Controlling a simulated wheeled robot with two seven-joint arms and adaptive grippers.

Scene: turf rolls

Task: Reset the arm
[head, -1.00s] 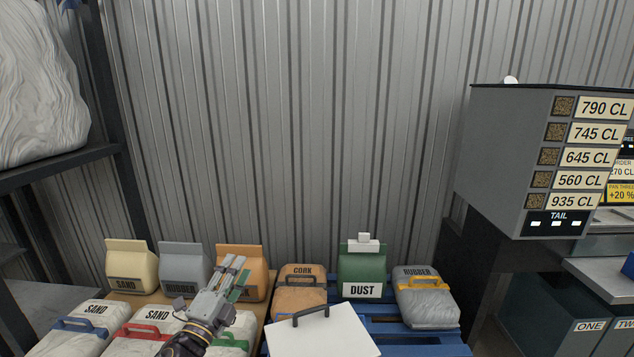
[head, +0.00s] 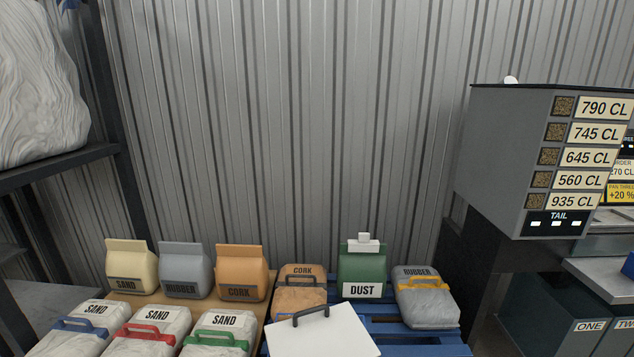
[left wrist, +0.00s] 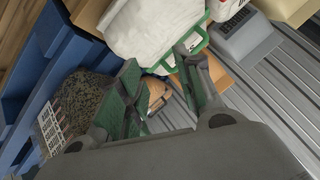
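My left gripper (left wrist: 158,62) shows only in the left wrist view. No arm of mine shows in the head view. My right gripper is in neither view.
Sand bags (head: 150,330) with coloured handles lie at the lower left, before upright sand, rubber and cork bags. A blue pallet (head: 400,340) carries cork, dust and rubber bags and a white board (head: 325,335). A grey price cabinet (head: 500,150) stands right.

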